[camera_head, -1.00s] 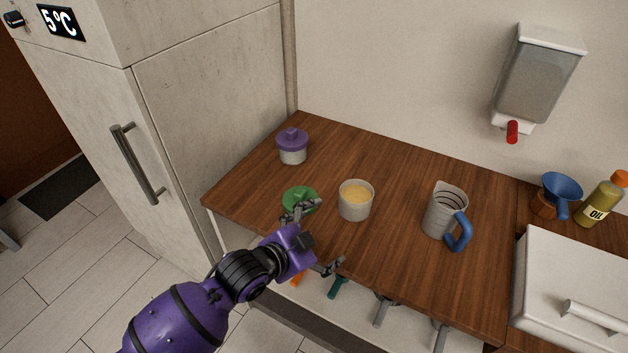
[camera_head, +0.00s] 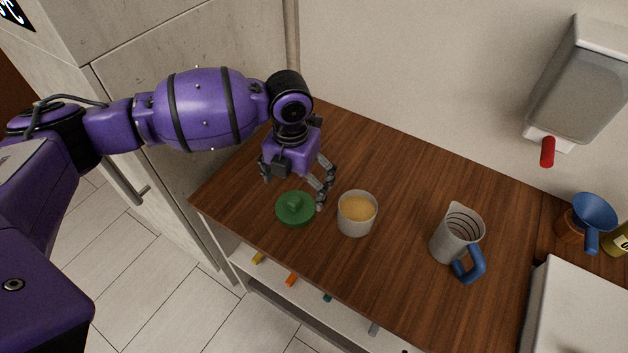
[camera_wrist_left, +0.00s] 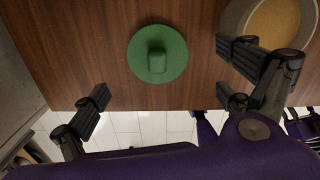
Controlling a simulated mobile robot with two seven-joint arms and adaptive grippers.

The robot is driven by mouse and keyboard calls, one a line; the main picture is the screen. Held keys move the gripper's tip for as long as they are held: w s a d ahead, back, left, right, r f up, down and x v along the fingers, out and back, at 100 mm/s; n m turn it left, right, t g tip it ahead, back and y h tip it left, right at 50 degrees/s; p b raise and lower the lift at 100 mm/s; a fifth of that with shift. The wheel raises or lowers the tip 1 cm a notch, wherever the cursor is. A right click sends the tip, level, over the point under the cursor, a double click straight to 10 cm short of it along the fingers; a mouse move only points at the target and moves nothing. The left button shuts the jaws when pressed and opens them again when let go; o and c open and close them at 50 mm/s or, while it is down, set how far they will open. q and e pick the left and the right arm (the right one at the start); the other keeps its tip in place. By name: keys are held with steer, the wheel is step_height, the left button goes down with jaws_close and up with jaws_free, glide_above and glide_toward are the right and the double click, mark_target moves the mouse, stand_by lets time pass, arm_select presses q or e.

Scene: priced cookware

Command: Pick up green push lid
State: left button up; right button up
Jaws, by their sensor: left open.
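The green push lid (camera_head: 295,209) is a round disc with a raised knob. It lies flat on the wooden counter, left of a bowl with yellow contents. It also shows at the top centre of the left wrist view (camera_wrist_left: 157,54). My left gripper (camera_head: 296,190) is open and empty, just above and behind the lid, pointing down. In the left wrist view the fingers of my left gripper (camera_wrist_left: 165,95) stand wide apart, with the lid lying between and beyond them, not touched. My right gripper is not in view.
The bowl (camera_head: 356,214) stands close to the right finger. A measuring jug (camera_head: 456,234) with a blue handle is farther right. A blue funnel (camera_head: 592,214) and a white box (camera_head: 585,312) are at the far right. The counter's front edge is near the lid.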

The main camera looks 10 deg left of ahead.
mark_target(293, 201)
arm_select(q)
steer(key=f, duration=0.6)
steer(key=shift+s+a+f, duration=0.1)
steer(key=shift+a+f, duration=0.15)
steer(key=shift+a, duration=0.1)
steer(key=shift+f, duration=0.45)
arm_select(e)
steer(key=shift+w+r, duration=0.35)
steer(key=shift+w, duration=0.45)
arm_select(q)
steer(key=c, duration=1.1)
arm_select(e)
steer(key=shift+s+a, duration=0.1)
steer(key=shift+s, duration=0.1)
